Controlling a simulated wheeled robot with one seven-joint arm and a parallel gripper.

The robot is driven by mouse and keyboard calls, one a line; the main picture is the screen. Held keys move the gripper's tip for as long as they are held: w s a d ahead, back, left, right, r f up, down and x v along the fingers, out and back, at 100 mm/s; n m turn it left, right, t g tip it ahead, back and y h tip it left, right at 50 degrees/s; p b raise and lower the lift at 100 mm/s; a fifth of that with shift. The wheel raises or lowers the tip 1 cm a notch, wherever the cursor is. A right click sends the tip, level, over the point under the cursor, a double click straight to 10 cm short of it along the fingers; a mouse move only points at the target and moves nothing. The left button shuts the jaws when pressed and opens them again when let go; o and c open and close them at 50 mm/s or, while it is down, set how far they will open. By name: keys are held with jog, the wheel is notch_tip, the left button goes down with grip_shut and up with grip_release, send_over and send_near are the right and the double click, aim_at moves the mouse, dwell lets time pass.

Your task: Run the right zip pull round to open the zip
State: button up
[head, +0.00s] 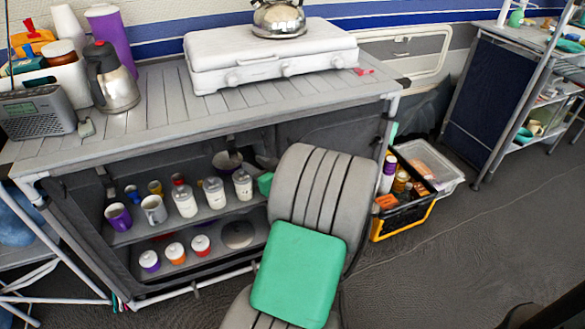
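The kitchen unit (190,118) stands at the left with a slatted grey top and dark fabric sides. Its left front is open and shows shelves with mugs and jars. A dark fabric panel (325,132) covers the upper right part of its front; the chair hides much of the area below. I cannot make out a zip or the right zip pull. Small coloured bits (118,302) show at the unit's lower left corner, too small to tell. My gripper is not recognisable in the head view. A dark shape at the bottom right edge is too cut off to identify.
A grey padded chair (322,190) with a green cushion (297,275) stands close before the unit. A black and yellow crate (408,222) and a clear box (432,168) sit right of it. The floor (460,255) at the right is clear.

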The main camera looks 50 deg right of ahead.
jog(key=s+d+f+m+h+b, duration=0.1)
jog(key=s+d+m+h+b, duration=0.1)
jog(key=s+d+m+h, duration=0.55)
jog(key=w+d+n+y, duration=0.1)
jog(key=w+d+n, duration=0.3)
jog(key=w+d, duration=0.1)
jog(key=shift+d+t+y, duration=0.3)
jog(key=shift+d+y, duration=0.05)
jog(key=shift+d, duration=0.25)
grip_shut()
dwell(0.4)
